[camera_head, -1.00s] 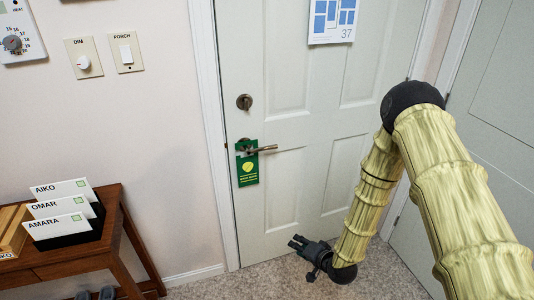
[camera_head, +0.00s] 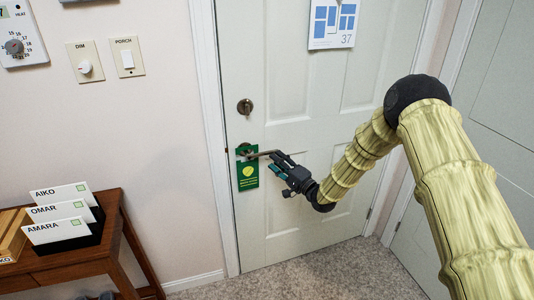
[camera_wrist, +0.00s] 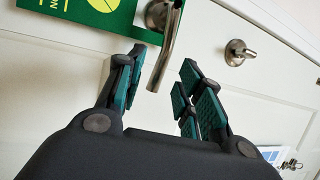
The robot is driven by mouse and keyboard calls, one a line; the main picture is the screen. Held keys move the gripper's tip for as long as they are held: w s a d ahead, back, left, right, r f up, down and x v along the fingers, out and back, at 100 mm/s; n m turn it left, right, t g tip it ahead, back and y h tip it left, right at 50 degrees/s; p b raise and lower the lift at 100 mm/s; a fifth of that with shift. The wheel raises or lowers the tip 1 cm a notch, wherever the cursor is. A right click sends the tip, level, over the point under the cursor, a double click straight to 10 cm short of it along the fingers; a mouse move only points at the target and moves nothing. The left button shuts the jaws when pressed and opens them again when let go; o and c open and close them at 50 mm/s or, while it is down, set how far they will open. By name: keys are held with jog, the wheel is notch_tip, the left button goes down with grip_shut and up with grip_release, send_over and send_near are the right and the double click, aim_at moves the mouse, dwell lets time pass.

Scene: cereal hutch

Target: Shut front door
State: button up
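The front door (camera_head: 290,200) is a white panelled door in a white frame. Its left edge lies close along the frame; I cannot tell whether it is fully latched. A metal lever handle (camera_head: 254,154) sticks out near its left edge, with a green hanger (camera_head: 248,177) on it. My gripper (camera_head: 274,160) is at the lever's free end. In the wrist view my gripper (camera_wrist: 162,62) is open, and the end of the lever (camera_wrist: 163,65) shows between its two fingers. I cannot tell whether they touch.
A round lock (camera_head: 245,106) sits above the handle, and a calendar (camera_head: 333,24) hangs higher on the door. A wooden table (camera_head: 75,263) with name cards stands at left. Wall switches (camera_head: 106,59) are at upper left. The carpet (camera_head: 330,275) before the door is clear.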

aim_at(267, 153)
jog(key=shift+p+x, duration=0.45)
jog(key=shift+x, duration=2.65)
